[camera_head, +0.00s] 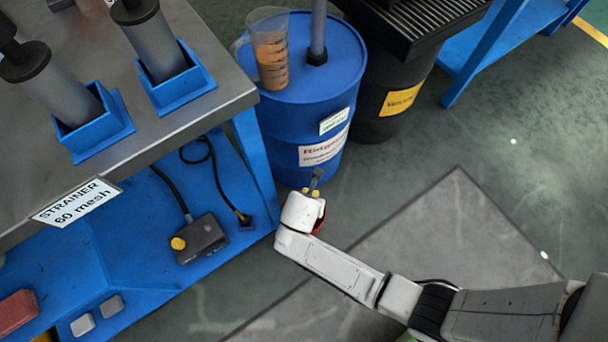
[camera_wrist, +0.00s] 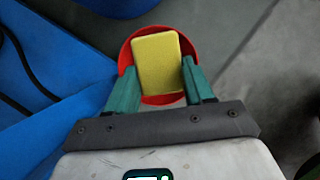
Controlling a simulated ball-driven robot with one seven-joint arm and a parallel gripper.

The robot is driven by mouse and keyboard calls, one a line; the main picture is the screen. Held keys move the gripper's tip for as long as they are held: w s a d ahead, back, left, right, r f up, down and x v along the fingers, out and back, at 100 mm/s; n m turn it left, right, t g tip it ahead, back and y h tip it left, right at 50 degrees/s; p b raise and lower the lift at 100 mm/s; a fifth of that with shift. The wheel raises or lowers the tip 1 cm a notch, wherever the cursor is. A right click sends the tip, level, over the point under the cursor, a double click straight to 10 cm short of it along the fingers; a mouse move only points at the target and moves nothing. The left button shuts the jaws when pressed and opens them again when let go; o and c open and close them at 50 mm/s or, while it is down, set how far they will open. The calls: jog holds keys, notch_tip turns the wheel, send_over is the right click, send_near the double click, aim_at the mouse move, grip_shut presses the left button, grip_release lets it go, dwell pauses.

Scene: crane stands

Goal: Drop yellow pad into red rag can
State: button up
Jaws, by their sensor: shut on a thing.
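The yellow pad (camera_wrist: 157,58) is a flat rectangle between the two green fingers of my gripper (camera_wrist: 161,66) in the wrist view. My gripper is shut on it. The red rag can (camera_wrist: 126,62) shows as a round red rim behind the pad, and the pad covers most of its opening. I cannot tell how far the pad is above the can. In the head view my gripper (camera_head: 315,187) is small, near the foot of the blue drum. Only a sliver of the red can (camera_head: 321,219) shows there beside my white wrist.
A blue drum (camera_head: 345,95) with a measuring jug (camera_head: 270,50) on top stands behind my gripper. A steel-topped bench (camera_head: 60,150) with a blue lower shelf (camera_head: 150,255) is at the left. A dark drum (camera_head: 390,105) stands farther back. Floor at the right is open.

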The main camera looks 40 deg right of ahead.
notch_tip(320, 180, down, 2)
jog(key=shift+b, duration=0.65)
jog(key=o, duration=1.1)
jog(key=shift+r, duration=0.15)
jog(key=p+v, duration=0.5)
jog(key=v, duration=0.5)
jog(key=shift+s+r+p, duration=0.1)
jog(key=shift+r+p, duration=0.2)
jog(key=shift+p, duration=0.05)
